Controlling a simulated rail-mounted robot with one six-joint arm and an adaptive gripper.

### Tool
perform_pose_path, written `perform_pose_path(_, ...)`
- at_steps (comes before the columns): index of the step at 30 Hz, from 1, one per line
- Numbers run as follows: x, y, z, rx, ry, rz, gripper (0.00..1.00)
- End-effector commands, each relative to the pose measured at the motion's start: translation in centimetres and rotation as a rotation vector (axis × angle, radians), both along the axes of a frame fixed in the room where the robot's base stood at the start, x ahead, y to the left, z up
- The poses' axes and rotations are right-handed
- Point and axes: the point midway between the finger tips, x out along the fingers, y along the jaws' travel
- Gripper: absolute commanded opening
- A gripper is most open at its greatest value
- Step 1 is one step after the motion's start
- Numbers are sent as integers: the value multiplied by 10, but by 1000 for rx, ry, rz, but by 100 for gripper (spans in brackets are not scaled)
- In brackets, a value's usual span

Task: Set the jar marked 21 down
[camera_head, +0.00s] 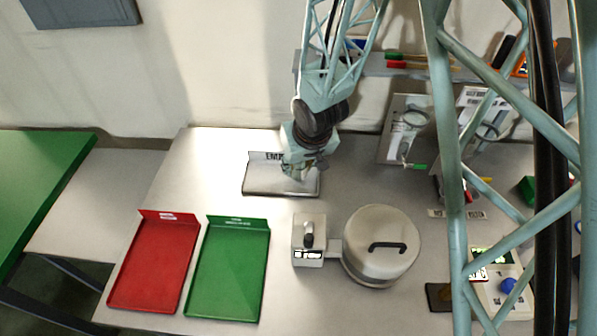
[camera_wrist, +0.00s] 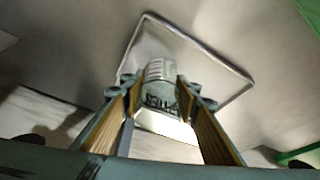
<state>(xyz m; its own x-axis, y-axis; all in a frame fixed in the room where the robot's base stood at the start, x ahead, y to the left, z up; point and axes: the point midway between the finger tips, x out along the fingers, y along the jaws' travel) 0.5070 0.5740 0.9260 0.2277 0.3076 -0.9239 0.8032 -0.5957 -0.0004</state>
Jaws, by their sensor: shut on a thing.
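My gripper (camera_head: 301,170) points down over the grey tray (camera_head: 255,187) whose label begins "EM". In the wrist view my gripper's fingers (camera_wrist: 158,95) are shut on a small pale glass jar (camera_wrist: 160,72), one finger on each side. The jar carries a dark marking that is too blurred to read. The tray's raised rim (camera_wrist: 197,43) shows beyond the jar in the wrist view. I cannot tell whether the jar touches the tray floor. In the head view the jar is mostly hidden by my gripper.
A red tray (camera_head: 153,265) and a green tray (camera_head: 230,272) lie at the front left. A round lidded vessel (camera_head: 381,244) stands right of them, beside a small grey device (camera_head: 309,241). A stand with glassware (camera_head: 404,130) is to the right. The tabletop left of the grey tray is clear.

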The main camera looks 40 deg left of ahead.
Motion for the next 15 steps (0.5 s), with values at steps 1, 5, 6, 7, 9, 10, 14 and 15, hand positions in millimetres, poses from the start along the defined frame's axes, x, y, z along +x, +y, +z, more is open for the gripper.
perform_pose_path(1, 0, 0, -7, -1, 0, 1, 16)
perform_pose_path(5, 0, 0, -13, -1, 1, 0, 16)
perform_pose_path(6, 0, 0, -14, -1, 1, 0, 16)
perform_pose_path(7, 0, 0, -14, 0, 0, 0, 16)
perform_pose_path(9, 0, 0, -14, 0, 0, 0, 16)
perform_pose_path(10, 0, 0, -14, 0, 0, 1, 16)
perform_pose_path(14, 0, 0, -14, 0, 0, 1, 16)
perform_pose_path(15, 0, 0, -14, 0, 0, 1, 16)
